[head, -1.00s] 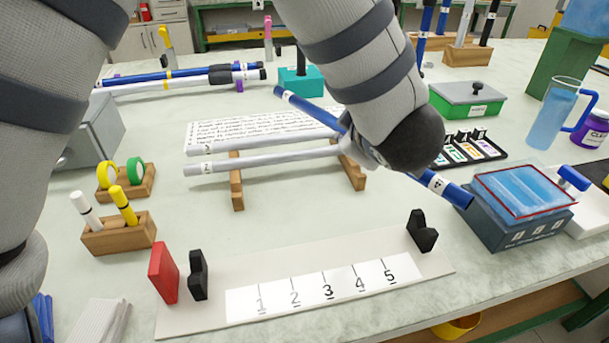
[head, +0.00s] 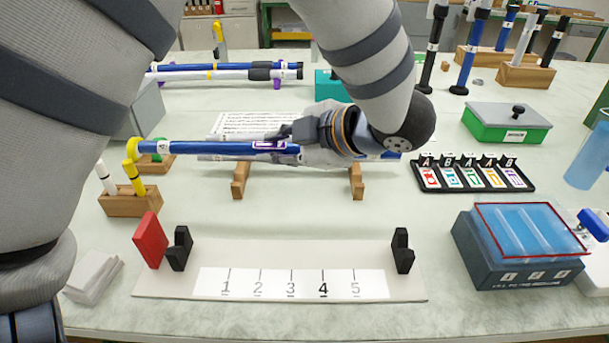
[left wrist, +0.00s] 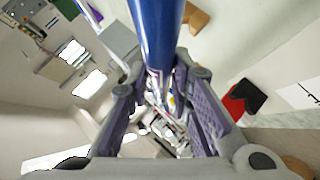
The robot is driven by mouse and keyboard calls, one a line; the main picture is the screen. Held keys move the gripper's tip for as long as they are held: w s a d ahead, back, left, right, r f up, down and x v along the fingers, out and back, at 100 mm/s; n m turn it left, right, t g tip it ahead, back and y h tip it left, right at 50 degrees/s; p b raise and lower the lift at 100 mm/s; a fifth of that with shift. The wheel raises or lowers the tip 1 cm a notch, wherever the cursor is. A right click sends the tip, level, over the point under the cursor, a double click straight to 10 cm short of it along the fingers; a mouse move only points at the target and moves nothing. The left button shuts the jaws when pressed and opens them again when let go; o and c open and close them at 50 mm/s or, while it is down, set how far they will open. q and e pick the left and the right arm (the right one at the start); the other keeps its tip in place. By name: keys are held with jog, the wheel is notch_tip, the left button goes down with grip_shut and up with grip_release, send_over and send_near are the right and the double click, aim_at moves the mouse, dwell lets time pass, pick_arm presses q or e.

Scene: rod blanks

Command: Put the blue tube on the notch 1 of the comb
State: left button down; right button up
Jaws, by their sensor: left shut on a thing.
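The blue tube (head: 215,148) has a purple label and lies nearly level across the head view. My left gripper (head: 303,138) is shut on it near its middle and hides part of it. In the left wrist view, the tube (left wrist: 157,35) runs between the fingers (left wrist: 163,95). Two wooden rails (head: 240,182) below and behind the tube look like the comb. A pale rod across them is mostly hidden. The notches and their numbers cannot be made out. My right gripper is not in view.
A pale board (head: 160,283) in front has black V-blocks (head: 402,252), a red stop (head: 150,240) and a numbered strip (head: 290,284). A blue box (head: 520,275), lettered tray (head: 470,188) and green box (head: 507,128) stand right. A wooden pen holder (head: 130,204) stands left.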

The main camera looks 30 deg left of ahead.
pick_arm(q)
jog(key=w+f, duration=0.2)
jog(key=f, duration=0.1)
jog(key=w+d+f+b, duration=0.1)
jog(key=w+f, duration=0.1)
jog(key=w, duration=0.1)
jog(key=shift+w+d+f+b, duration=0.1)
jog(key=shift+d+f+b, duration=0.05)
jog(key=shift+f+b, duration=0.2)
jog(key=shift+w+f, duration=0.25)
jog(key=shift+w, duration=0.05)
jog(key=f, duration=0.3)
jog(key=shift+w+d+f+b, duration=0.15)
jog(key=shift+w+f+b, duration=0.15)
jog(key=shift+w+f, duration=0.1)
jog(key=c, duration=1.4)
grip_release()
jog(key=shift+r, duration=0.15)
jog(key=shift+c, duration=0.2)
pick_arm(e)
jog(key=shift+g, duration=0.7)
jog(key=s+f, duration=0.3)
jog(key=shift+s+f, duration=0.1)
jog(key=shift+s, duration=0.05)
pick_arm(q)
jog(key=v, duration=1.2)
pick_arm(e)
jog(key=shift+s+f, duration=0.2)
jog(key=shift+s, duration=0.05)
